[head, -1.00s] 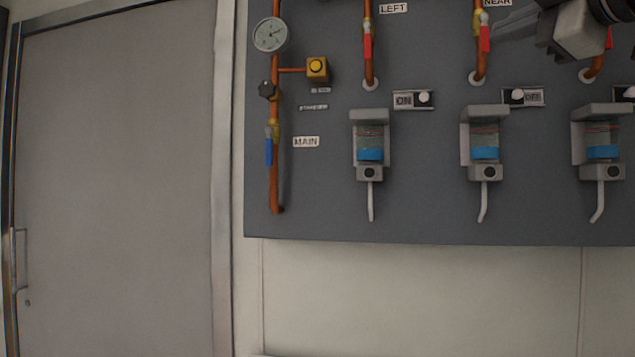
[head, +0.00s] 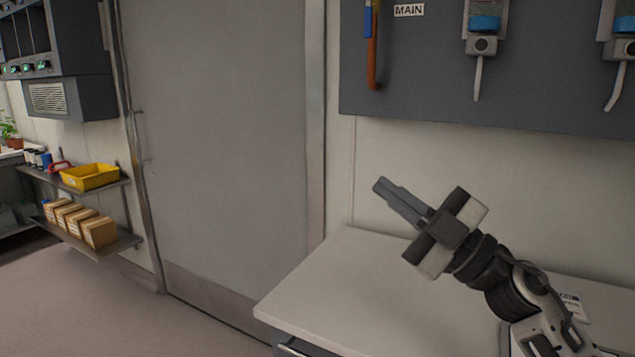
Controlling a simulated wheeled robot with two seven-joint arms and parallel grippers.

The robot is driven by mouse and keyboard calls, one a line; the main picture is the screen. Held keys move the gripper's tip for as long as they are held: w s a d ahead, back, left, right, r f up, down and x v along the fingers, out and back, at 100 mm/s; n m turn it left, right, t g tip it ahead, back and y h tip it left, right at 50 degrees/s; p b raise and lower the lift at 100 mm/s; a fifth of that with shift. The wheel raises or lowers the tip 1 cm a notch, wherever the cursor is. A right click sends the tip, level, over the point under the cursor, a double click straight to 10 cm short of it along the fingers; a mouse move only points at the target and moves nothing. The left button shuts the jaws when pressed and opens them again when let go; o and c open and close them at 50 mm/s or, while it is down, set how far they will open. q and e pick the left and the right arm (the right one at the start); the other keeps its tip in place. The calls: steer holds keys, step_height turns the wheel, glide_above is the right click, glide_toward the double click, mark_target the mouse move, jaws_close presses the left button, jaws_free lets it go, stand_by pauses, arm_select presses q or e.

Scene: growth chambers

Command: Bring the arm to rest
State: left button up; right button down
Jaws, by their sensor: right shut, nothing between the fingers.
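My right gripper (head: 391,196) is in the middle of the head view, above a white bench top (head: 310,305). Its fingers are together, point to the upper left, and hold nothing. My right arm comes in from the lower right corner. The gripper is apart from the grey wall panel (head: 420,95), which is above it. My left gripper is out of view.
A grey door (head: 225,150) stands left of the bench. Further left, a shelf holds a yellow tray (head: 90,177) and several cardboard boxes (head: 99,231). A flat labelled item (head: 573,305) lies on the bench behind my arm. The floor (head: 110,310) before the door is clear.

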steer(key=s+d+f+m+t+h, duration=0.25)
steer(key=f+m+h, duration=0.5)
steer(key=f, duration=0.45)
steer(key=s+d+f+m+t+h, duration=0.1)
steer(key=d+f+m+t+h, duration=0.15)
steer(key=f+m+h, duration=0.6)
steer(key=s+f+m+g, duration=0.1)
steer(key=s+f+g, duration=0.2)
steer(key=s+f, duration=0.6)
steer(key=s+f+m+g, duration=0.2)
steer(key=s+f+g, duration=0.2)
steer(key=s+f, duration=0.5)
step_height(320, 180, down, 6)
steer(key=shift+s+a+f+g+h, duration=0.1)
steer(key=shift+s+a+g+h, duration=0.05)
steer(key=shift+a+g+h, duration=0.2)
steer(key=shift+d, duration=0.1)
